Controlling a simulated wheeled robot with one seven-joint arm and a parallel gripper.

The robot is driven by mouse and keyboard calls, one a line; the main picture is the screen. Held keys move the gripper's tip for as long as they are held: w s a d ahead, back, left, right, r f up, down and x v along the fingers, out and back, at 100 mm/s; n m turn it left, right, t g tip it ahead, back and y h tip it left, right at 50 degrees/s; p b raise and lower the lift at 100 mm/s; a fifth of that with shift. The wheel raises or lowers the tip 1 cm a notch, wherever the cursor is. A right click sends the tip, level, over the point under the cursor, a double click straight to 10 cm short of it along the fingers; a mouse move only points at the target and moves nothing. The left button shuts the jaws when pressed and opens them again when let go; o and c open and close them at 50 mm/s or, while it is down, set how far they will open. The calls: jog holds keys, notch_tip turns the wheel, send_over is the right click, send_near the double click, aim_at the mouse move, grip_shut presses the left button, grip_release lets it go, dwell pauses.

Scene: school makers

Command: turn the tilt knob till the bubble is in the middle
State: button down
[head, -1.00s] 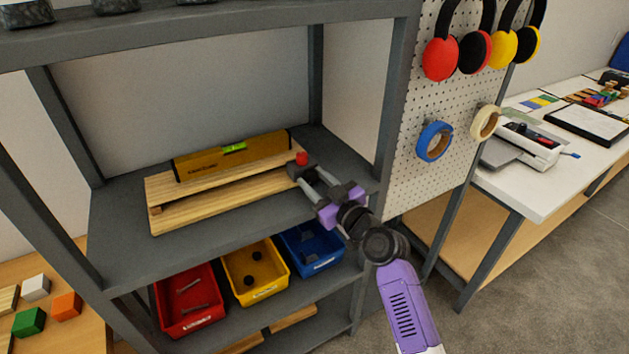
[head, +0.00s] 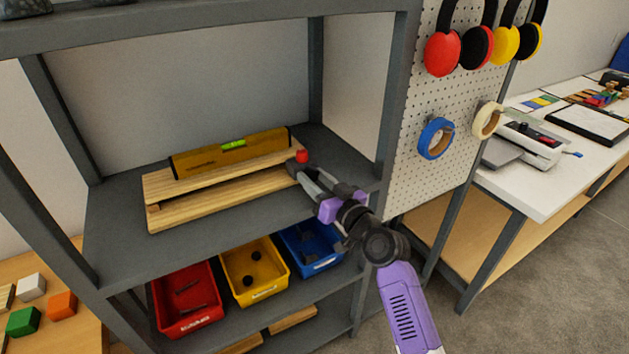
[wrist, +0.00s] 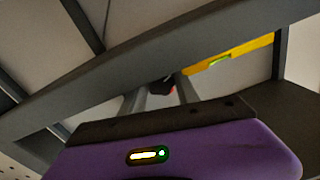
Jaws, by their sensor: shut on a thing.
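A yellow spirit level (head: 230,153) lies on a hinged wooden board (head: 220,187) on the grey shelf. Its green vial (head: 233,144) faces up; the bubble's place in it is too small to tell in the head view. The vial also shows in the wrist view (wrist: 219,60), with the level's yellow body (wrist: 240,52). The red-topped tilt knob (head: 302,156) is at the board's right end. My gripper (head: 297,169) reaches in from the right and is shut on the knob, hiding its lower part. In the wrist view the knob (wrist: 172,90) is mostly hidden between the fingers.
Red (head: 187,326), yellow (head: 262,294) and blue (head: 320,262) bins stand on the shelf below. Grey posts frame the shelf, and a pegboard (head: 425,95) with tape rolls and ear defenders stands at the right. The shelf in front of the board is bare.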

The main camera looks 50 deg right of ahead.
jog(key=shift+m, duration=0.6)
jog(key=c, duration=0.9)
grip_release()
jog(key=b+v, duration=0.1)
jog(key=v, duration=0.7)
jog(key=shift+b, duration=0.35)
